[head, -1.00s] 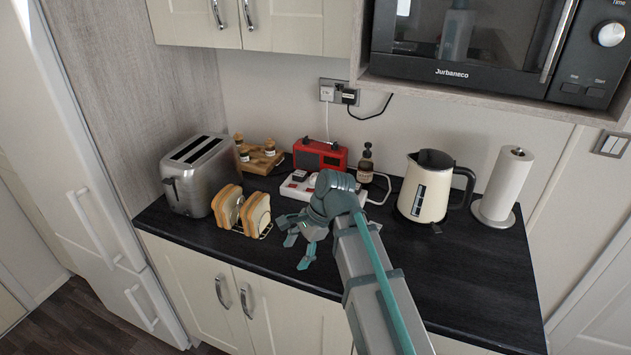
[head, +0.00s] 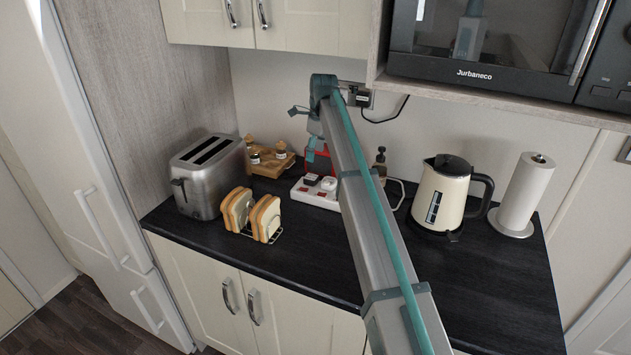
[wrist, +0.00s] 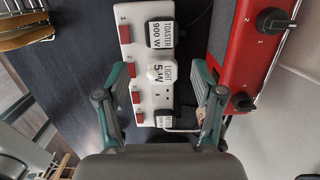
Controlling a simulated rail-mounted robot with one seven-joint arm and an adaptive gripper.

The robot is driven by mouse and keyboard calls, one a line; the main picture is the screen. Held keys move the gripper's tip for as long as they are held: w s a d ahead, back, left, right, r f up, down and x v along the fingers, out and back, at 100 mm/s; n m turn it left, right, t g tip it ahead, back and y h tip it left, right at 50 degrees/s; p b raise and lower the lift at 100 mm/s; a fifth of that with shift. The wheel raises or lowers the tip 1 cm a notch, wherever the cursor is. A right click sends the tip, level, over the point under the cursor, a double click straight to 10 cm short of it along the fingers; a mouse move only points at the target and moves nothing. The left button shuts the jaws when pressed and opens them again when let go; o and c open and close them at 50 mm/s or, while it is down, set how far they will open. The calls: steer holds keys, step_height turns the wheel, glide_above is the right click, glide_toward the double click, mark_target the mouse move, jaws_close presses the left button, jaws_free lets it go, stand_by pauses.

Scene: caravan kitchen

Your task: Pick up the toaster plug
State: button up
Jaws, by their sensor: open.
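The toaster plug (wrist: 160,35) is black, with a white label reading "TOASTER 900 W". It sits in the end socket of a white power strip (wrist: 125,35) with red switches, at the top of the wrist view. In the head view, the strip (head: 309,197) lies on the counter. A white plug labelled "LIGHT 5 W" (wrist: 160,72) sits beside the toaster plug. My gripper (wrist: 161,82) is open and empty, its fingers spread either side of the strip around the light plug's level, short of the toaster plug. In the head view, my gripper (head: 316,145) is above the strip.
Another black plug (wrist: 165,118) is lower on the strip, its label partly hidden. The toaster (head: 208,175), toast rack (head: 258,235) and kettle (head: 440,195) stand on the counter. The front counter is bare.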

steer(key=p, duration=0.1)
glide_above(311, 177)
steer(key=d, duration=0.1)
steer(key=f, duration=0.4)
steer(key=shift+s+f, duration=0.2)
steer(key=shift+s, duration=0.05)
steer(key=shift+w+a+f+p, duration=0.15)
steer(key=shift+f+p, duration=0.25)
steer(key=shift+f, duration=0.6)
steer(key=shift+w+a+f+p, duration=0.1)
steer(key=shift+f+p, duration=0.25)
steer(key=shift+f, duration=0.65)
steer(key=shift+w+a+f+p, duration=0.15)
steer(key=shift+f+p, duration=0.25)
steer(key=shift+f, duration=0.6)
steer(key=shift+s, duration=0.1)
steer(key=c, duration=0.9)
steer(key=shift+r, duration=0.2)
